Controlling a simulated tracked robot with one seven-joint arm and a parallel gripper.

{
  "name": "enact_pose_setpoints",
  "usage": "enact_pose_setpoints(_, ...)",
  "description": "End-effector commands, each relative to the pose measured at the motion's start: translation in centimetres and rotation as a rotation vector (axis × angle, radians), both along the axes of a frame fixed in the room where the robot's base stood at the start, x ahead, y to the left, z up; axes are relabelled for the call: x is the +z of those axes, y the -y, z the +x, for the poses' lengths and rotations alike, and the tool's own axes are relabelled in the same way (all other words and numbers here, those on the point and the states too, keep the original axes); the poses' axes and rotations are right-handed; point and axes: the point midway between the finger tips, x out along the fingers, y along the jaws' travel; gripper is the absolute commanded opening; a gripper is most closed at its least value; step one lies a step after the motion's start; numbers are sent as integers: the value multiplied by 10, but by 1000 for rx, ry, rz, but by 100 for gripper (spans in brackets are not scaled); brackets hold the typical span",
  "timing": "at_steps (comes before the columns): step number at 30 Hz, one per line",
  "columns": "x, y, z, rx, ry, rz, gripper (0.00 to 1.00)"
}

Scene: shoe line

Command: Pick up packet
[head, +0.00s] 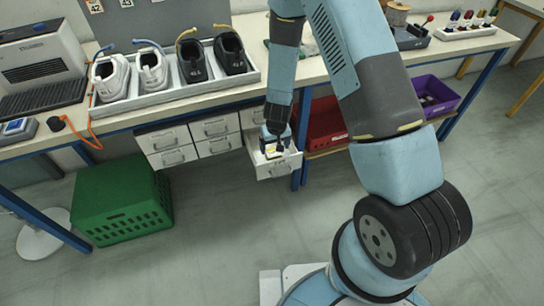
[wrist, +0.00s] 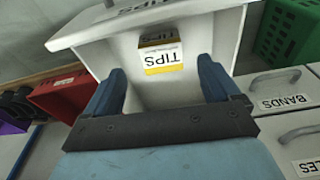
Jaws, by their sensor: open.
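The packet (wrist: 162,57) is a small white and yellow box marked TIPS. It lies inside an open drawer (wrist: 232,30), near the drawer's front wall in the wrist view. My gripper (wrist: 162,85) is open, its two blue fingers reaching into the drawer on either side of the packet's line. The packet sits beyond the fingertips, and nothing is held. In the head view my gripper (head: 274,148) is over the open drawer (head: 283,168) under the bench, and a yellowish bit of the packet (head: 271,153) shows below it.
Closed drawers (head: 212,129) adjoin on the left. A red crate (head: 325,122) is right of the drawer, beyond a blue bench leg (head: 304,135). A purple crate (head: 435,94) is further right. A green crate (head: 120,200) stands on the floor. Several shoes sit in a tray (head: 184,93) above.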

Motion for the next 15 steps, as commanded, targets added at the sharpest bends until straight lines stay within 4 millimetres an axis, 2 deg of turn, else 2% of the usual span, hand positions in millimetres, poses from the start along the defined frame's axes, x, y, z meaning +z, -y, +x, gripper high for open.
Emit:
enact_pose_setpoints(8,-13,-1,2,-1,0,1,89)
enact_pose_setpoints(15,-41,-4,7,-1,-1,1,89)
